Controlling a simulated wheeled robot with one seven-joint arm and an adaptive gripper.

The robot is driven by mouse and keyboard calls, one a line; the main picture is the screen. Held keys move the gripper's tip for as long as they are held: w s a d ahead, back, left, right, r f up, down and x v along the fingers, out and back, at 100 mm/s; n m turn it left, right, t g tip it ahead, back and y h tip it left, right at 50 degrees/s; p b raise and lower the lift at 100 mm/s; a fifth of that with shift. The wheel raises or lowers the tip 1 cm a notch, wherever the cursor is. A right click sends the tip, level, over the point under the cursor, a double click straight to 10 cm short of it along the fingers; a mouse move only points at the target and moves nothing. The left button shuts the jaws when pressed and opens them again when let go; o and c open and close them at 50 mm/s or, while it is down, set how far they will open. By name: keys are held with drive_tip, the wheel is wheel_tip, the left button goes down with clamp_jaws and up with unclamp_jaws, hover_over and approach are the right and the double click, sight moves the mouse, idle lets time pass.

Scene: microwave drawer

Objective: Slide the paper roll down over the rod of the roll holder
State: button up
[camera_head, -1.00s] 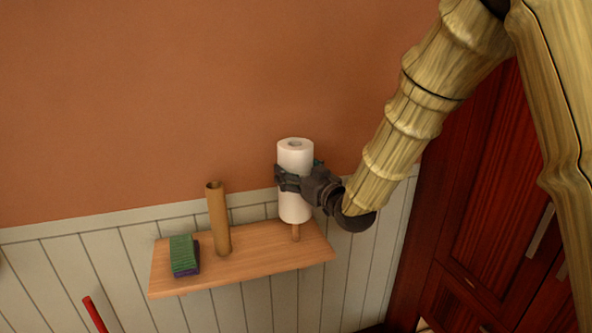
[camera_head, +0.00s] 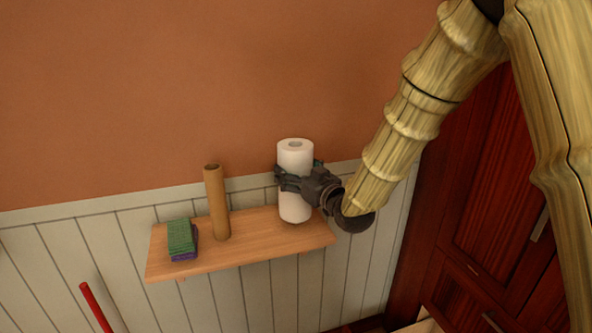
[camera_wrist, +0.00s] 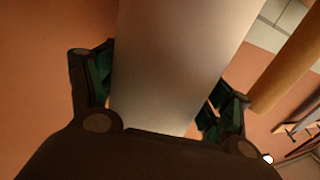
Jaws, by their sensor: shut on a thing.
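The white paper roll (camera_head: 295,208) is upright over the right part of the wooden shelf (camera_head: 255,247). My gripper (camera_head: 293,183) is shut on the roll around its middle, coming from the right. In the wrist view the roll (camera_wrist: 175,65) stands between the two fingers of my gripper (camera_wrist: 165,95). The holder's rod is not visible now; the roll covers the place where it stood. The roll's lower end looks at or very near the shelf top; I cannot tell whether it touches. No rod tip shows in the roll's top hole.
A brown cardboard tube (camera_head: 217,203) stands on the shelf left of the roll, also in the wrist view (camera_wrist: 287,70). A green and purple sponge stack (camera_head: 181,240) lies at the shelf's left end. Dark red cabinets (camera_head: 480,210) stand at right. A red stick (camera_head: 95,306) is at lower left.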

drive_tip(key=shift+f+b, duration=0.65)
drive_tip(key=shift+f, duration=0.6)
drive_tip(key=o, duration=1.1)
